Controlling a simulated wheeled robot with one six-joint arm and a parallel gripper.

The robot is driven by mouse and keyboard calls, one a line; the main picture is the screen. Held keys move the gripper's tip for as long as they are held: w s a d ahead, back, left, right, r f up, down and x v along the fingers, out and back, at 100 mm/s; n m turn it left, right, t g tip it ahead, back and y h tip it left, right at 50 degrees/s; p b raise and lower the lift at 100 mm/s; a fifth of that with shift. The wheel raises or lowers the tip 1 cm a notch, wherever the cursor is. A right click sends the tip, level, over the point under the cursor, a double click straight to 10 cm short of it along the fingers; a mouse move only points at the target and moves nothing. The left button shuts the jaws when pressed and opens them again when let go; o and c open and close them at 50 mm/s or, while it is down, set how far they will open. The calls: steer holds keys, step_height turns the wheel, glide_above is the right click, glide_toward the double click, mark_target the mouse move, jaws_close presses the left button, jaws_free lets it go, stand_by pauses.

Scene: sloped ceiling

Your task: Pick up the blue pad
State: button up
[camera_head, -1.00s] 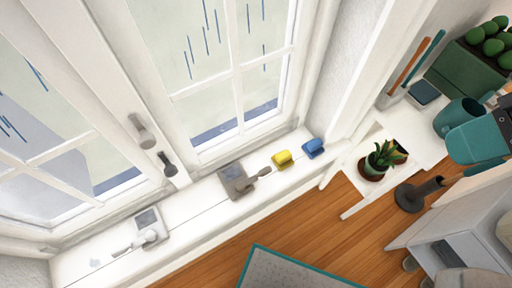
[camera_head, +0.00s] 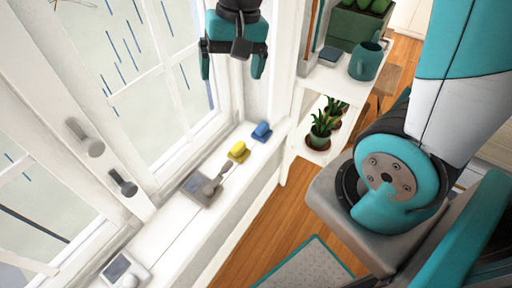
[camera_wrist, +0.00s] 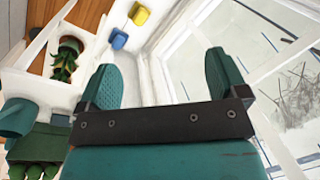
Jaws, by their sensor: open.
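The blue pad (camera_head: 262,131) lies on the white window sill near its far right end. It also shows in the wrist view (camera_wrist: 119,39), near the top and left of centre. My gripper (camera_head: 233,72) is open and empty in the head view, hanging in front of the window. In the picture it is above the pad and a little to its left, clearly apart from it. In the wrist view my gripper (camera_wrist: 160,80) has its two teal fingers spread wide with nothing between them.
A yellow pad (camera_head: 239,152) sits beside the blue pad on the sill (camera_head: 172,240). A grey device with a handle (camera_head: 200,187) lies nearer. To the right stands a white shelf (camera_head: 301,152) with potted plants (camera_head: 320,130), a teal mug (camera_head: 366,61) and a green planter (camera_head: 357,28).

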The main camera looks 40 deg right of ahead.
mark_target(260, 129)
steer(key=w+d+f+m+h+b, duration=0.1)
steer(key=w+d+f+m+b, duration=0.35)
steer(key=f, duration=0.45)
steer(key=w+d+f+m+h+b, duration=0.1)
steer(key=w+d+f+m+b, duration=0.1)
steer(key=w+d+f+m, duration=0.35)
steer(key=shift+g, duration=0.3)
steer(key=d+f, duration=0.1)
steer(key=f, duration=0.3)
steer(key=s+f+b, duration=0.1)
steer(key=f, duration=0.4)
steer(key=s+d+f+b, duration=0.1)
steer(key=f, duration=0.3)
steer(key=shift+d+f, duration=0.2)
steer(key=shift+d, duration=0.1)
steer(key=f+b, duration=0.1)
steer(key=f, duration=0.4)
steer(key=shift+s+d+f+b, duration=0.15)
steer(key=shift+d+f+b, duration=0.05)
steer(key=shift+f+b, duration=0.2)
steer(key=shift+r, duration=0.1)
steer(key=c, duration=1.1)
steer(key=shift+r, duration=0.1)
